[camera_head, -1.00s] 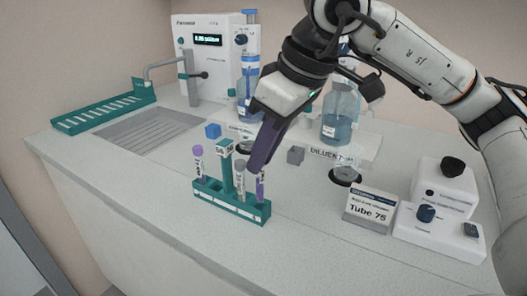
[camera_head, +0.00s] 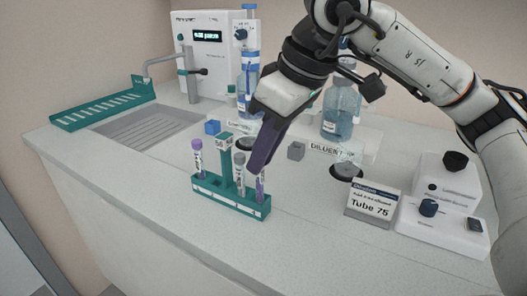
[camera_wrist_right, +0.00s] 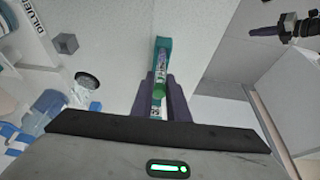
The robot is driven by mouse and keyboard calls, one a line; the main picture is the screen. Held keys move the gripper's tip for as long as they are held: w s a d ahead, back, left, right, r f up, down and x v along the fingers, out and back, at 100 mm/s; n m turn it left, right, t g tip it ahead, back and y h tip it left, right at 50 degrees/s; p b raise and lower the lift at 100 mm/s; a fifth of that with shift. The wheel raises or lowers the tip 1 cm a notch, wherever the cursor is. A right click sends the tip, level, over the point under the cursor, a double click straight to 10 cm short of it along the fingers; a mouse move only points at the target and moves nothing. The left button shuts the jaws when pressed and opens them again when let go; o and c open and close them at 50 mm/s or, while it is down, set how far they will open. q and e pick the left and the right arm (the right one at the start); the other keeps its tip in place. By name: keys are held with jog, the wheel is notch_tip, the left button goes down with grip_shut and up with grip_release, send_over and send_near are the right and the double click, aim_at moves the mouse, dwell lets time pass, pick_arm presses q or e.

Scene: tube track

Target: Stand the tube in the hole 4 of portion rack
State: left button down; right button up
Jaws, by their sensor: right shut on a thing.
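A small teal rack (camera_head: 222,195) stands on the counter. It holds a purple-capped tube (camera_head: 198,158) at its left end and a grey-capped tube (camera_head: 239,174) near a teal post. A purple tube (camera_head: 261,188) is upright at its right end. My right gripper (camera_head: 259,166) is shut on this right-end tube, its fingers hiding the top. In the right wrist view the fingers (camera_wrist_right: 161,98) straddle the tube above the rack (camera_wrist_right: 163,44). A long slotted teal rack (camera_head: 103,110) lies at the back left. I cannot read which rack is the portion rack.
A blue cube (camera_head: 212,127) and a grey cube (camera_head: 296,150) lie behind the small rack. A "Tube 75" sign (camera_head: 372,203) and a white device (camera_head: 443,217) stand at the right. A white dispenser (camera_head: 210,50) is at the back. The front counter is clear.

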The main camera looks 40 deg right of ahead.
jog(key=shift+f, duration=0.15)
jog(key=shift+f+b, duration=0.5)
jog(key=shift+b, duration=0.15)
jog(key=o, duration=0.9)
jog(key=shift+c, duration=0.2)
